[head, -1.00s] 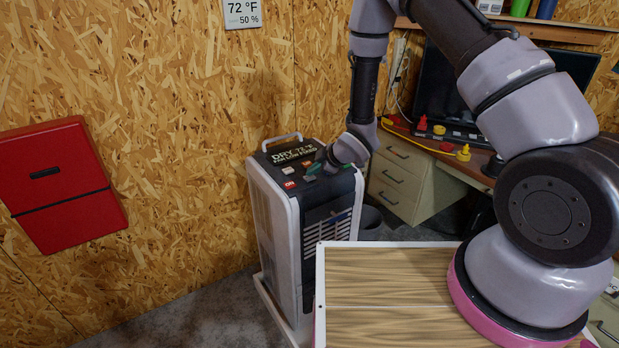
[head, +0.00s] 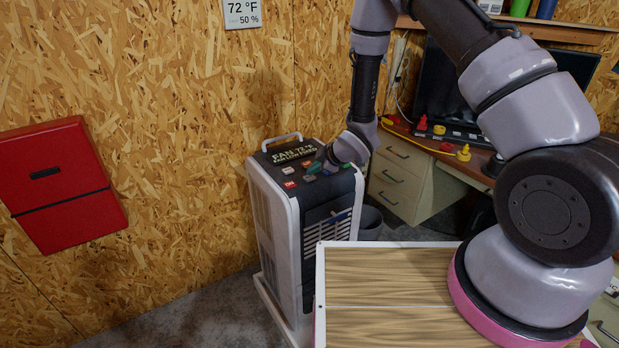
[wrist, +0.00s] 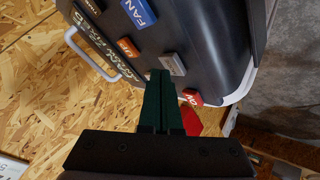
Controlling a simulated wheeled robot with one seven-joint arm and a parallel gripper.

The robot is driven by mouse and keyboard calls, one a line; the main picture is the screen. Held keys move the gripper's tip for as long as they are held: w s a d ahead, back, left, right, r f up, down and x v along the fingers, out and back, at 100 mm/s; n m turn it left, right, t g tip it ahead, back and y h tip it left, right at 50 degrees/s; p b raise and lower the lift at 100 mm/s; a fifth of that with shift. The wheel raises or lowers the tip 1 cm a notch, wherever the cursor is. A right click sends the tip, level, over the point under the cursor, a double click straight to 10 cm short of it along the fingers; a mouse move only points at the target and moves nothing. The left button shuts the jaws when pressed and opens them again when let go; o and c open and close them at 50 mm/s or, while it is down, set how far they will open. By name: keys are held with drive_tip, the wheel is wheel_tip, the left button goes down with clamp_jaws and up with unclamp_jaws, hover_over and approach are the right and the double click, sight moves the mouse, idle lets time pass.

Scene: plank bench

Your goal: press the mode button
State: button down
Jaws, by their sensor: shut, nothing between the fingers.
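The control unit (head: 308,205) is a tall grey-and-black appliance with a carry handle, standing against the wall. I cannot read which one is marked mode. My gripper (wrist: 160,76) is shut and empty, its dark green tips beside the pale button. I cannot tell whether they touch it.
A wooden-topped surface with a white edge (head: 319,290) stands in front, right of the unit. A drawer cabinet (head: 405,185) and desk are behind it. A red wall box (head: 60,185) hangs at the left. The floor left of the unit is clear.

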sight(313, 178)
drive_tip(key=shift+r, duration=0.45)
drive_tip(key=shift+r, duration=2.5)
